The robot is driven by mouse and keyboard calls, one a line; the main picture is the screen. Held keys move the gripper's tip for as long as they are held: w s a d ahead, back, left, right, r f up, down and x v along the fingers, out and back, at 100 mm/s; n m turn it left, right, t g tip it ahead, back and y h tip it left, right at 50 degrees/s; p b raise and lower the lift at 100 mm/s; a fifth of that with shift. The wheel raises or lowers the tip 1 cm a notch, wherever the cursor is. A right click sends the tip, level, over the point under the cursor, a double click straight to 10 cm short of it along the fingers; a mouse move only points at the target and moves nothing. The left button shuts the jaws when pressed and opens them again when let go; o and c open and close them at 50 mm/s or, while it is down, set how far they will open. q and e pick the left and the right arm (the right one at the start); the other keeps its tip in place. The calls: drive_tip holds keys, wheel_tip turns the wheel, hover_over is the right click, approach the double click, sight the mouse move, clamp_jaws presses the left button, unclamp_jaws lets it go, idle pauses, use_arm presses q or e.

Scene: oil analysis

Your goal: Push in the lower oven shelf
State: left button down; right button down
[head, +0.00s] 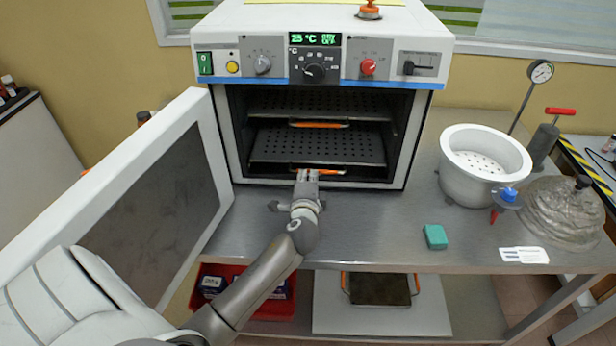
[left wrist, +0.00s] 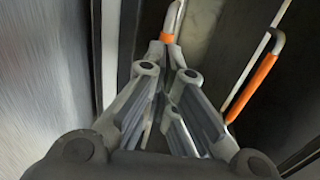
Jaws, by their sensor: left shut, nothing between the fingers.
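The oven (head: 408,135) stands on the metal bench with its door (head: 160,190) swung open to the left. The lower oven shelf (head: 318,146) is a dark perforated plate with an orange front handle (head: 330,171). My left gripper (head: 307,174) is shut at the front of that handle, its fingertips at or against it; the exact contact is hard to tell. In the left wrist view the shut fingertips (left wrist: 170,50) meet near an orange-gripped handle (left wrist: 167,38). Another orange handle (left wrist: 250,88) shows to the right there. My right gripper is not in view.
The upper shelf (head: 318,104) sits inside the oven, its handle (head: 319,124) near the opening. The bench's front middle (head: 370,235) is clear.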

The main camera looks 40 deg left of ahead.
sight(309, 161)
use_arm(q)
drive_tip(key=x, duration=0.3)
drive_tip(key=r+x, duration=0.1)
drive_tip(key=shift+w+a+f+b, duration=0.1)
drive_tip(key=shift+w+a+b, duration=0.1)
drive_tip(key=shift+w+b, duration=0.2)
drive_tip(key=shift+a, duration=0.1)
drive_tip(key=shift+r, duration=0.3)
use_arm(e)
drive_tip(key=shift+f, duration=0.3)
use_arm(q)
drive_tip(key=shift+r, duration=0.1)
